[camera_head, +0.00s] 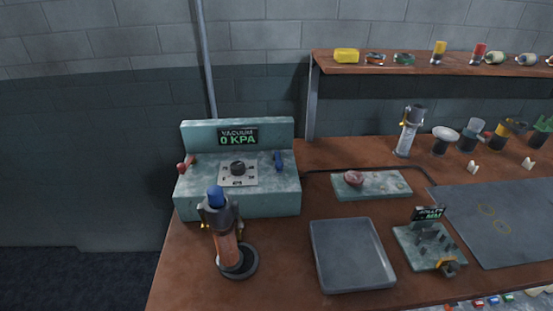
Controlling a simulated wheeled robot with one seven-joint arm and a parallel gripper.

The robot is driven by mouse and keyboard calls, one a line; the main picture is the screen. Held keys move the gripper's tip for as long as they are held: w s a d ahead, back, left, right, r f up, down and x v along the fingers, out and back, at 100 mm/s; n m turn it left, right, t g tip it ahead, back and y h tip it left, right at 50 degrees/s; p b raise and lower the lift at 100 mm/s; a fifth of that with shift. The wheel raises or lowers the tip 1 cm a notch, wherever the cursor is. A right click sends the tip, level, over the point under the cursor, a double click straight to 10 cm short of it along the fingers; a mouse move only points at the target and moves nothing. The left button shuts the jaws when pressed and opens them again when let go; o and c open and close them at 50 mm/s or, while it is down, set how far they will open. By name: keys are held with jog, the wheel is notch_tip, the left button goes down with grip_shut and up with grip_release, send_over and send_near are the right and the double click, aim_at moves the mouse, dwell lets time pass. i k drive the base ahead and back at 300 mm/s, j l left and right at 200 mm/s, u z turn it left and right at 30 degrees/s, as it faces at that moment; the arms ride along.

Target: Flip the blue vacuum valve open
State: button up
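The vacuum unit (265,200) is a pale teal box with a raised back panel, standing at the table's left back. Its display (238,137) reads "VACUUM 0 KPA" in green. The blue valve (279,161) is a small lever at the right of its top, and it looks roughly upright. A red valve (186,164) sits at the left end and looks tilted. A dark round knob (238,168) on a light dial plate lies between them. My gripper does not show in this view.
A blue-topped torch-like tool (224,235) stands in a black ring in front of the unit. A grey tray (350,255) and a small roller device (428,245) are to the right. A slab (374,186) lies right of the unit. A shelf (430,69) holds several small items.

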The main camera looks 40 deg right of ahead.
aim_at(279, 165)
jog(key=j+z, duration=0.15)
jog(key=z, duration=0.2)
jog(key=i+j+z, duration=0.1)
jog(key=z, duration=0.3)
jog(key=j+z, duration=0.35)
jog(key=l, duration=0.1)
